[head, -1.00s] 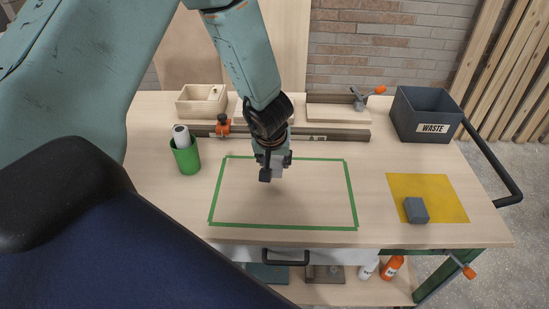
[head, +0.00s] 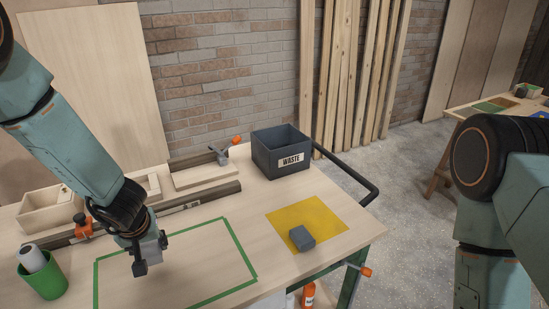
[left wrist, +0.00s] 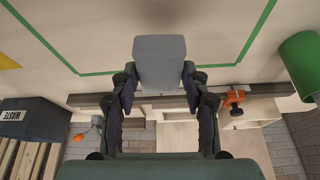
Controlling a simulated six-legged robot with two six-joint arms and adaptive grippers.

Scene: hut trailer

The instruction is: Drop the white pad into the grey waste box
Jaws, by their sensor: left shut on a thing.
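My left gripper (head: 150,256) is shut on the white pad (left wrist: 160,62), a small block that looks pale grey. In the left wrist view the pad sits between the two fingers (left wrist: 160,95) and sticks out past their tips. The gripper points down over the back part of the green-taped rectangle. The grey waste box (head: 282,151) stands at the back right of the bench, open at the top, with a WASTE label. It also shows at the left edge of the left wrist view (left wrist: 35,118). My right gripper is out of view; only part of my right arm shows.
A dark grey block (head: 302,238) lies on the yellow mat (head: 290,214) in front of the waste box. A clamp (head: 219,153) and a wooden board (head: 205,176) lie left of the box. A green cup (head: 45,279) and a wooden tray (head: 50,212) are at the left.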

